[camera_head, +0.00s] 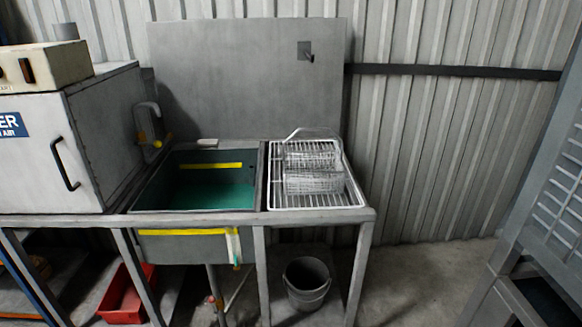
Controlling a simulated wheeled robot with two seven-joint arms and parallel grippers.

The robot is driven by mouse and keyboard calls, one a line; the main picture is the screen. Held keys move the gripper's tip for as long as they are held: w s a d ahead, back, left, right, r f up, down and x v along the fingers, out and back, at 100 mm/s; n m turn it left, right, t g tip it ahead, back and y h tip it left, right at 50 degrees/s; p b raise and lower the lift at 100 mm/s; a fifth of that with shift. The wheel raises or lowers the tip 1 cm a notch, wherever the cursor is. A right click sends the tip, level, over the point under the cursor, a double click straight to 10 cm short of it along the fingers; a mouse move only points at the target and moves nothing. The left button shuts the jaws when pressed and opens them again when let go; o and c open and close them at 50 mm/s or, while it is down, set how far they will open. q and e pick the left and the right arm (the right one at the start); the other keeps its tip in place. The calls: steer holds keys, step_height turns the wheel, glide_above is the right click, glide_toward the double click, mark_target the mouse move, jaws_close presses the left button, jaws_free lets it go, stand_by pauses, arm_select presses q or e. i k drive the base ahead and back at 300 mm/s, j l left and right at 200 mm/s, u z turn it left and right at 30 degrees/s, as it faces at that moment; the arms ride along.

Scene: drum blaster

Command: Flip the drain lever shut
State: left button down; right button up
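The sink basin (143,247) holds green liquid (205,196) and has yellow stripes inside and on its front. Below it, a drain pipe (213,283) runs down toward the floor. A small red piece (212,299) sits on this pipe and may be the drain lever. It is too small to tell whether it is open or shut. A faucet (146,118) with a yellow part stands at the left rear of the basin. Neither of my grippers is in view.
A wire basket (311,160) rests on the white rack (343,202) right of the basin. A grey bucket (307,283) and a red bin (126,299) stand below, between the frame legs. The grey cabinet (104,143) is at left. Floor at right of the bench is clear.

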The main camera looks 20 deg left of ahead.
mark_target(212, 299)
steer(key=u, duration=1.3)
